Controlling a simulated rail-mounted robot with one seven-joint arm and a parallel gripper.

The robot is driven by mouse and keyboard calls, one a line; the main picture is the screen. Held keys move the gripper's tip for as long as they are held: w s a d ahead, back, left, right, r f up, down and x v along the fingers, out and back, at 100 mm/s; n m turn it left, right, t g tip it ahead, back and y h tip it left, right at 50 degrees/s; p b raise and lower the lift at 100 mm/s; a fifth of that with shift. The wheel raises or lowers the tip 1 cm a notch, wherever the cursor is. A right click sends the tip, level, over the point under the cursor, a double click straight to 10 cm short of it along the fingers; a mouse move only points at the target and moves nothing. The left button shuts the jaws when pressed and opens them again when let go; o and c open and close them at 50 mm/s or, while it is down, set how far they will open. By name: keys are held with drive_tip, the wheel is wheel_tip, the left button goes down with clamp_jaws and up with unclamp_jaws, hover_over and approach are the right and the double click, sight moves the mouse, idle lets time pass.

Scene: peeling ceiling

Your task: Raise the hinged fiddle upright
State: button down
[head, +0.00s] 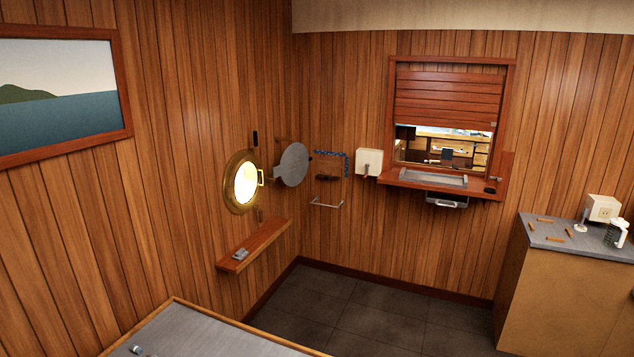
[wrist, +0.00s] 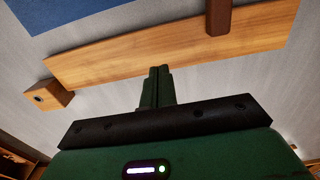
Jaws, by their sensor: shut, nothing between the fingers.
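A long flat wooden board (wrist: 120,58), which looks like the hinged fiddle, runs across the upper part of the wrist view over a grey surface. Whether it lies flat or tilts I cannot clearly tell. My green gripper (wrist: 158,69) is shut and empty, its fingertips overlapping the board's near edge in the picture. Whether they touch it I cannot tell. A dark brown piece (wrist: 218,16) overlaps the board to the right of the fingertips. My gripper does not show in the head view, and I cannot pick out the fiddle there.
A small wooden block (wrist: 52,97) with a dark round spot sits left of the gripper. A blue area (wrist: 70,12) lies beyond the board. In the head view, a grey-topped surface with a wooden rim (head: 180,300) is at the bottom; open floor (head: 350,310) lies beyond.

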drive_tip(key=shift+r, duration=0.15)
idle(0.4)
drive_tip(key=shift+r+p, duration=0.2)
drive_tip(key=shift+p, duration=0.2)
wheel_tip(320, 180, up, 7)
drive_tip(key=p, duration=0.6)
drive_tip(key=shift+p, duration=0.35)
